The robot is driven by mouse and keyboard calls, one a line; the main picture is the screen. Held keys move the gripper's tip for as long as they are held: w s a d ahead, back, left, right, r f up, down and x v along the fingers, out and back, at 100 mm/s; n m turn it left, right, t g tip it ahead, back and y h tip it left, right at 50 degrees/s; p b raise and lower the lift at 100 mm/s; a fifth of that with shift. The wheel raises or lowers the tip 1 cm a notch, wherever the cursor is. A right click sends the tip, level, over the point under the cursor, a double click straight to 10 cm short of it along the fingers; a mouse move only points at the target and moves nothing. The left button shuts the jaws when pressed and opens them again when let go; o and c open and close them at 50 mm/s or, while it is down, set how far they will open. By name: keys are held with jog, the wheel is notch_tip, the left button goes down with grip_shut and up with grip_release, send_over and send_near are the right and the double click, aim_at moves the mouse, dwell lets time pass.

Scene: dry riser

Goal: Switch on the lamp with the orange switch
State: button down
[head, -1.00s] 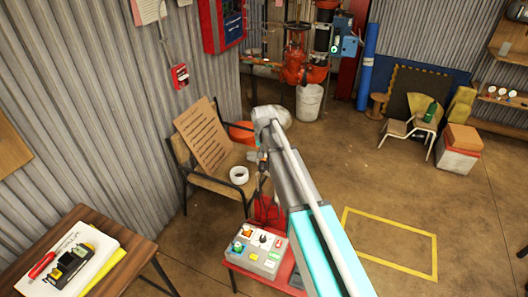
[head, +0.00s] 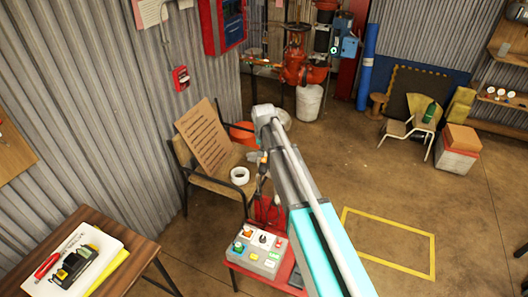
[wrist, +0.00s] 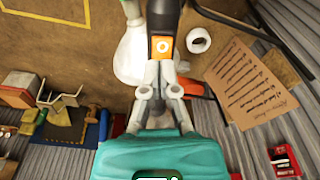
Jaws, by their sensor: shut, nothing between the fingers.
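In the wrist view, an orange switch (wrist: 163,45) with a white ring mark sits on a black body, which I take to be the lamp (wrist: 163,18). My gripper (wrist: 163,68) has its grey fingers drawn together, with nothing held. The fingertips are close to the lower edge of the switch; I cannot tell whether they touch it. In the head view, my gripper is small and partly merged with the dark shapes in front of the chair. No glow is visible, and the lamp's head cannot be made out.
A control box (head: 258,252) with coloured knobs stands on a red stand below. A wooden table (head: 135,262) is at lower left. The floor around the yellow outline (head: 400,215) is clear.

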notch_tip(320, 180, up, 11)
jog(key=s+p, duration=0.2)
jog(key=p, duration=0.8)
jog(key=shift+f, duration=0.1)
dwell(0.5)
jog(key=d+f+n+t+y+b, duration=0.1)
jog(key=d+n+y+b, duration=0.6)
jog(key=n, duration=1)
jog(key=shift+w+d+f+n+t+y, duration=0.3)
jog(key=shift+d+f+n+y, duration=0.2)
jog(key=shift+y, duration=0.3)
jog(key=shift+a+f+b, duration=0.1)
jog(key=shift+b, duration=0.25)
